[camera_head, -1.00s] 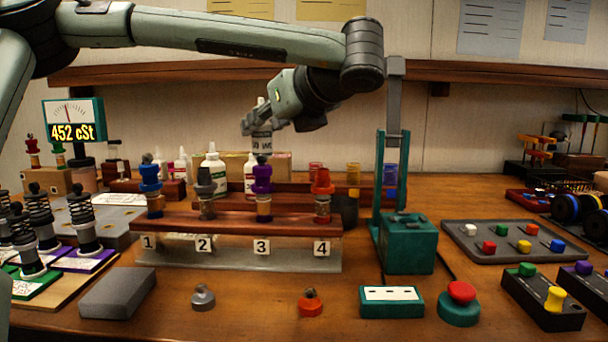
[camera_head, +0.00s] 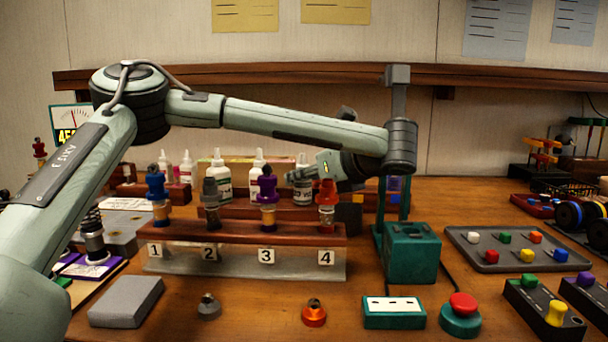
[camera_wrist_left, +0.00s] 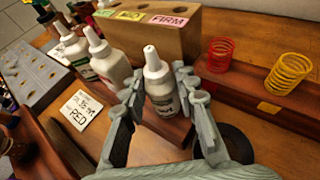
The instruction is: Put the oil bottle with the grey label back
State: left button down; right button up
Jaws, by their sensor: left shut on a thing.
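The white oil bottle (camera_wrist_left: 158,82) stands upright between the fingers of my left gripper (camera_wrist_left: 160,95) in the left wrist view. My left gripper is shut on it, low on its body, and the fingers hide most of its label. In the head view the bottle (camera_head: 303,192) is at the back, right of two other white bottles, and my left gripper (camera_head: 302,176) reaches it from the right. The dark red back rack (camera_wrist_left: 165,125) is directly below the bottle. I cannot tell whether the bottle touches it. My right gripper is not in view.
Other white bottles (camera_wrist_left: 108,62) stand to the left. A wooden box (camera_wrist_left: 165,35) is close behind, and yellow (camera_wrist_left: 288,72) and red (camera_wrist_left: 220,54) springs are to the right. The front rack (camera_head: 240,232) holds several coloured shocks in front of the bottles.

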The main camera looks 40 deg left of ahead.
pick_arm(q)
jog(key=c, duration=1.2)
grip_release()
jog(key=shift+r, duration=0.15)
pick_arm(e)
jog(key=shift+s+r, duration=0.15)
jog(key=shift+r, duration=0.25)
pick_arm(q)
jog(key=v, duration=0.2)
jog(key=shift+s+d+r, duration=0.1)
jog(key=shift+s+d, duration=0.05)
jog(key=shift+d, duration=0.25)
jog(key=shift+b+v, duration=0.95)
jog(key=shift+v, duration=3.6)
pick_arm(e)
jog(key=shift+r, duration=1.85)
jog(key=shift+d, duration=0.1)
